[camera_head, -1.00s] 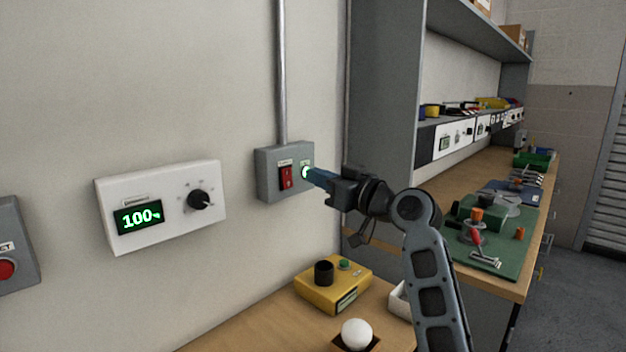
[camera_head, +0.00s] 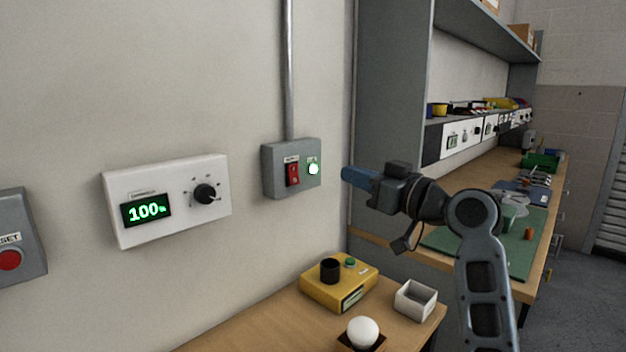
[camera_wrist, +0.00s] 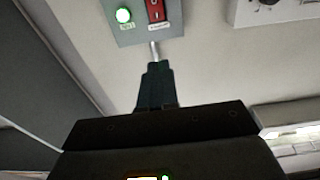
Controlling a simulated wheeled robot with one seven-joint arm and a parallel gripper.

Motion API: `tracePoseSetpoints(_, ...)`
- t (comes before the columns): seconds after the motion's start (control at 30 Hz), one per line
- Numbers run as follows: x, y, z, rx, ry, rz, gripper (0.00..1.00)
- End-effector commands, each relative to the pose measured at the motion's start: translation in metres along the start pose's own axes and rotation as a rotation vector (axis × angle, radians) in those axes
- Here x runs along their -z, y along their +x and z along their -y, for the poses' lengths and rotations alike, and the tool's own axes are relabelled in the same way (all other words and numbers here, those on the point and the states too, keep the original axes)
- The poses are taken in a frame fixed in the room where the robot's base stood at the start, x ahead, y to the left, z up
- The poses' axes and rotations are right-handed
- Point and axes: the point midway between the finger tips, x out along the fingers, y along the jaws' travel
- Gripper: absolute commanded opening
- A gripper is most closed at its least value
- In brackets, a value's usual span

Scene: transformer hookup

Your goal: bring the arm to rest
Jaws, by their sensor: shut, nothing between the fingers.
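My gripper (camera_head: 346,174) is shut and empty. Its blue fingertips point left toward the grey switch box (camera_head: 270,178) on the wall, with a clear gap between them. The box carries a red rocker switch (camera_head: 293,174) and a round lamp (camera_head: 313,169) that glows green-white. In the wrist view the shut fingers (camera_wrist: 154,66) point up toward the box, with the lit green lamp (camera_wrist: 123,15) and the red switch (camera_wrist: 157,10) beyond them. My arm rises from the lower right in the head view.
A white panel (camera_head: 120,232) reads 100% beside a black knob (camera_head: 204,194). A yellow box (camera_head: 318,292), a white tray (camera_head: 415,314) and a white ball (camera_head: 362,332) sit on the lower bench. Shelving (camera_head: 392,90) and a long workbench (camera_head: 470,188) stand behind my arm.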

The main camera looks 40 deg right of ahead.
Motion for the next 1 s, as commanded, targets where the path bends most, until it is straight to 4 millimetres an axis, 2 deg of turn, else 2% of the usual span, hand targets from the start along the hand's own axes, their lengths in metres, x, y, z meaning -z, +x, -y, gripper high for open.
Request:
tracePoseSetpoints(0.23,-0.001,0.000,0.000,0.000,0.001,0.001,0.00)
tracePoseSetpoints(0.37,-0.018,-0.002,0.007,-0.011,0.021,0.015,0.00)
tracePoseSetpoints(0.47,-0.048,-0.008,0.020,-0.038,0.056,0.043,0.00)
tracePoseSetpoints(0.67,-0.123,-0.037,0.058,-0.112,0.125,0.115,0.00)
tracePoseSetpoints(0.8,-0.167,-0.068,0.086,-0.157,0.149,0.162,0.00)
tracePoseSetpoints(1.0,-0.214,-0.121,0.127,-0.199,0.156,0.222,0.00)
